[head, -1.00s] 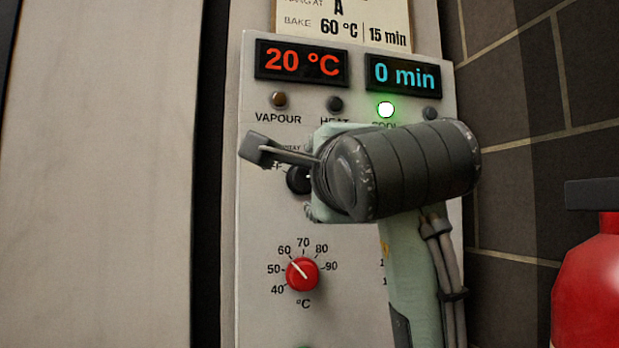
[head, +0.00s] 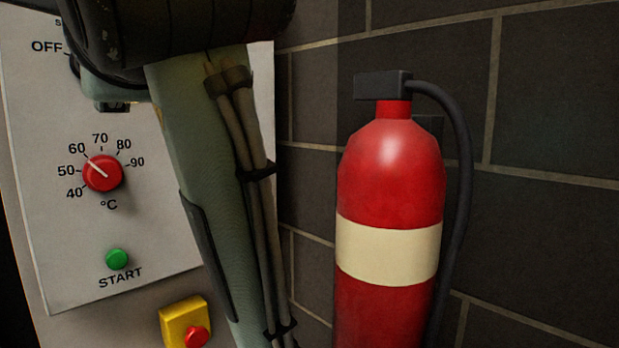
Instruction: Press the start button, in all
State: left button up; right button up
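The green start button (head: 117,259) sits low on the pale control panel (head: 60,240), above the label START. Nothing covers it. Above it is a red temperature dial (head: 103,173) with its pointer between 50 and 60. My arm crosses the panel's right side, passing to the right of the button and hiding part of the panel. Its gripper fingers are not visible; only dark and pale green arm parts show at the top. My other gripper is not in view.
A yellow box with a red button (head: 196,337) is below the panel, close to my arm. A red fire extinguisher (head: 390,180) with a black hose stands at the right before a dark block wall (head: 550,110).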

aim_at(116, 259)
jog(key=k+l, duration=0.45)
jog(key=l, duration=0.25)
jog(key=k+l, duration=0.25)
jog(key=l, duration=0.1)
